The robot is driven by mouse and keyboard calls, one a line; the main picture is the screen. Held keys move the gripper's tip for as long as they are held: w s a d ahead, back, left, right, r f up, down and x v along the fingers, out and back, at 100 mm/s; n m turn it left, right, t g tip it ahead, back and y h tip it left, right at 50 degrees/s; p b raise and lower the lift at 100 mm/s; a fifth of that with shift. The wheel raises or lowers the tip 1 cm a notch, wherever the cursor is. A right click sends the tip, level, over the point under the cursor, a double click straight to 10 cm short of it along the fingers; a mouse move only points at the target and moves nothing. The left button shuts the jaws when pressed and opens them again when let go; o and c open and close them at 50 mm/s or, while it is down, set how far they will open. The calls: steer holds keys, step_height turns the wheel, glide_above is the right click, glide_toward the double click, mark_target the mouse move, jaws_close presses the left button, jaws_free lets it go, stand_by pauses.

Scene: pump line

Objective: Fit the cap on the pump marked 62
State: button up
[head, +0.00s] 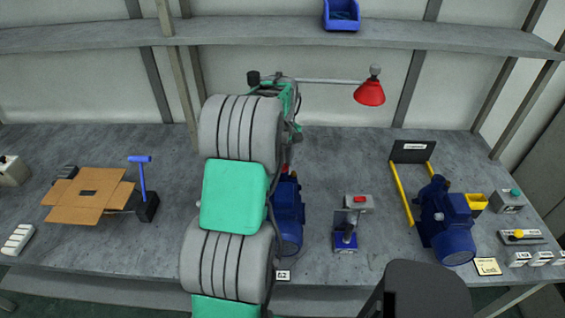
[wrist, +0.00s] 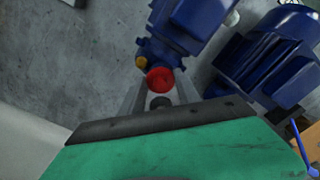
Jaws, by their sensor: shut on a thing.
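My gripper (wrist: 159,88) is shut on the red cap (wrist: 160,78), which shows between the fingertips in the wrist view. The cap is close to the end of a blue pump body (wrist: 190,30) with a yellow fitting beside it. I cannot tell whether the cap touches the pump or is seated on it. In the head view the blue pump (head: 288,222) stands behind my arm, with the label 62 (head: 283,275) at its front. My arm hides its left side and my gripper there.
A second blue body (wrist: 265,62) lies close beside in the wrist view. An opened carton (head: 88,195) and a blue-handled tool (head: 141,180) are left.

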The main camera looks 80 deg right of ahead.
steer(key=o, duration=1.4)
steer(key=shift+r+p, duration=2)
steer(key=shift+r, duration=1.05)
step_height(320, 180, up, 8)
steer(key=shift+f+b, duration=0.1)
steer(key=shift+b, duration=0.9)
steer(key=shift+w, duration=0.1)
